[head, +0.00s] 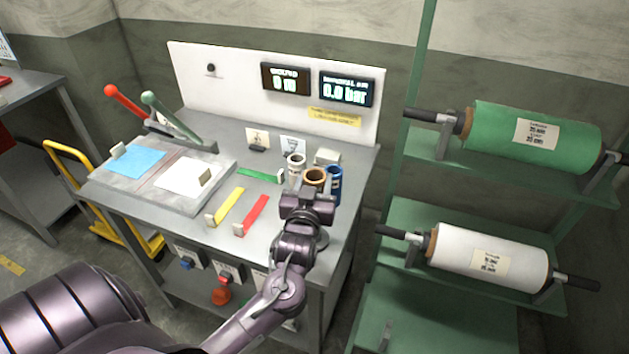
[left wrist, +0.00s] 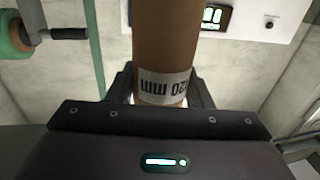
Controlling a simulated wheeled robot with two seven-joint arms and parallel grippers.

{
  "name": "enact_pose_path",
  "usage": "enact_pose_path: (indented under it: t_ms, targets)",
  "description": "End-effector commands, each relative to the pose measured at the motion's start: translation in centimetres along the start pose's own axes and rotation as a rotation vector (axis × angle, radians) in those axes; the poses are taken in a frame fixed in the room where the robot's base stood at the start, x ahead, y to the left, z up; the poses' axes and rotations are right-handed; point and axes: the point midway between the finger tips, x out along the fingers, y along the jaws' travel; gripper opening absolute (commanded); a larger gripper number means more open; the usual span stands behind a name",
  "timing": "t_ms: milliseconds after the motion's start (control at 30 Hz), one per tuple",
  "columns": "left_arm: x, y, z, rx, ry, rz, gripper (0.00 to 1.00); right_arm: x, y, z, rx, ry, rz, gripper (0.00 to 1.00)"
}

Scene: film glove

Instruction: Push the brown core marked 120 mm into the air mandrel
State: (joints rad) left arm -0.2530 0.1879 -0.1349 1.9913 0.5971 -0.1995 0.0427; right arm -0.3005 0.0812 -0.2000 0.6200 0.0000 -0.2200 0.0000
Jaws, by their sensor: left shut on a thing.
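The brown core (head: 315,175) stands upright above my left gripper (head: 308,195) in the head view, at the right part of the bench. In the left wrist view the brown core (left wrist: 165,50) fills the upper middle, and its white label shows upside down, reading mm with a number I cannot read surely. My left gripper (left wrist: 160,100) is shut on it. The core's lower end is hidden by the gripper. I cannot pick out the air mandrel for certain. My right gripper is not in view.
A pale core (head: 296,163) and a blue core (head: 334,180) stand close beside the brown core. Green (head: 260,175), yellow (head: 230,206) and red (head: 255,210) strips lie left of it. A rack with a green roll (head: 560,140) and a white roll (head: 480,256) stands at right.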

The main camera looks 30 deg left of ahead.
Motion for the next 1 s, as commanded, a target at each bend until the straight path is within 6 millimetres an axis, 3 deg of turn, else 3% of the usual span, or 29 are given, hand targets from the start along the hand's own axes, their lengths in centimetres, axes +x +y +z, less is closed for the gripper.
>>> enact_pose_path:
  t_ms: [1000]
  targets:
    - [0.0, 0.0, 2.6, 0.000, 0.000, 0.000, 0.24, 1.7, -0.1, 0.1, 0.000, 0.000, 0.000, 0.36]
